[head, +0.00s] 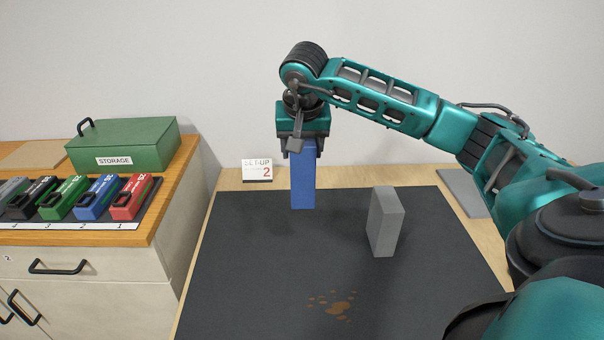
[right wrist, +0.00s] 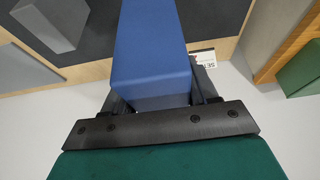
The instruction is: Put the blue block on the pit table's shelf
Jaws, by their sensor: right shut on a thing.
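The blue block (head: 302,182) is upright in my right gripper (head: 303,143), at the far left part of the dark mat. My right gripper is shut on the block's upper end and points down. In the head view I cannot tell whether the block's lower end touches the mat or hangs just above it. In the right wrist view the blue block (right wrist: 152,50) fills the middle, between the fingers. The pit table (head: 473,192) shows as a wooden rim around the mat; no shelf of it is plainly visible. My left gripper is out of view.
A grey block (head: 384,222) stands upright on the dark mat (head: 260,270), right of the blue block. A "SET-UP 2" card (head: 257,170) stands at the back edge. A cabinet at left bears a green storage box (head: 125,146) and several coloured packs (head: 97,196).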

